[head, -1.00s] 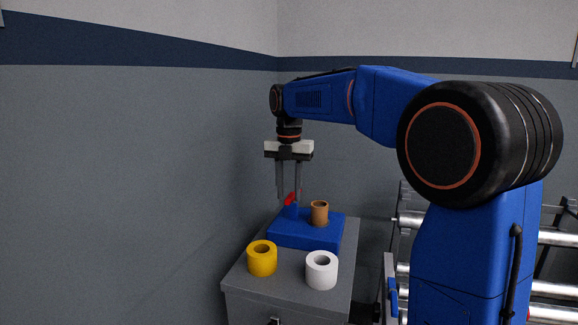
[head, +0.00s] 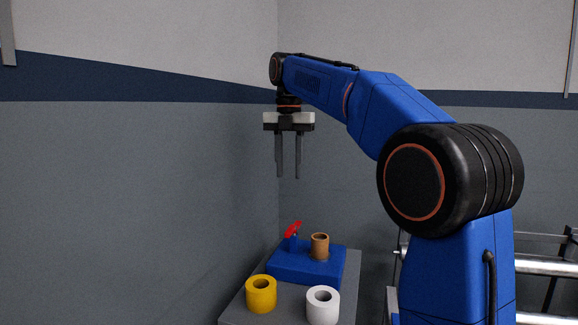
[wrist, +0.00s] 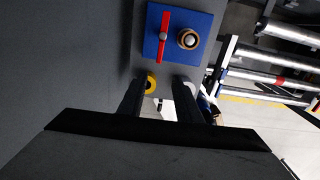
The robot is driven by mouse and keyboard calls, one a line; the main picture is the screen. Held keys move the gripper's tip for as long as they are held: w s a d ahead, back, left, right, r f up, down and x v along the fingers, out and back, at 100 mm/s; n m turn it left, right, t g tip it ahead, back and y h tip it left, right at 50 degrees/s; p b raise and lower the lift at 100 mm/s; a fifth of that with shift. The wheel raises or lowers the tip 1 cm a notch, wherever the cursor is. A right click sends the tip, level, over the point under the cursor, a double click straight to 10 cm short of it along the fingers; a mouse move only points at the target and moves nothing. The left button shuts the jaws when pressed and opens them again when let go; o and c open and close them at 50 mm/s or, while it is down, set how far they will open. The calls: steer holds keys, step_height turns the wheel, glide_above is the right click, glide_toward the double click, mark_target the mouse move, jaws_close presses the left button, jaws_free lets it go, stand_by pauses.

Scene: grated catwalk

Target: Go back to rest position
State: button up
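My gripper (head: 288,176) hangs with its fingers pointing down, high above a blue block (head: 305,266) on a grey cabinet. The two fingers are apart with nothing between them. In the wrist view the gripper (wrist: 162,88) also shows its spread fingers. The blue block carries a red handle (head: 293,229) on its left and a brown ring-like cylinder (head: 320,246) on its right. In the wrist view the red handle (wrist: 164,38) lies lengthwise across the block, and a pale round tip shows inside the brown cylinder (wrist: 180,39).
A yellow roll (head: 261,296) and a white roll (head: 323,308) stand on the grey cabinet top (head: 290,302) in front of the block. Metal rollers (head: 545,264) on a frame lie to the right. Walls stand close on the left and behind. The air around the gripper is clear.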

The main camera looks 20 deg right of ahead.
steer(key=shift+r, duration=0.25)
steer(key=s+d+f+m+t, duration=0.1)
steer(key=s+d+f+m, duration=0.1)
steer(key=s+f+m, duration=0.6)
steer(key=s+d+f+m+t, duration=0.1)
steer(key=s+d+f+m, duration=0.15)
steer(key=s+m, duration=0.6)
steer(key=s+d+f+m+t, duration=0.1)
steer(key=s+f+m+t, duration=0.1)
steer(key=s+f+m, duration=1.1)
steer(key=s+f, duration=0.5)
steer(key=f, duration=0.4)
steer(key=shift+s+d+t, duration=0.35)
steer(key=shift+s+t, duration=0.05)
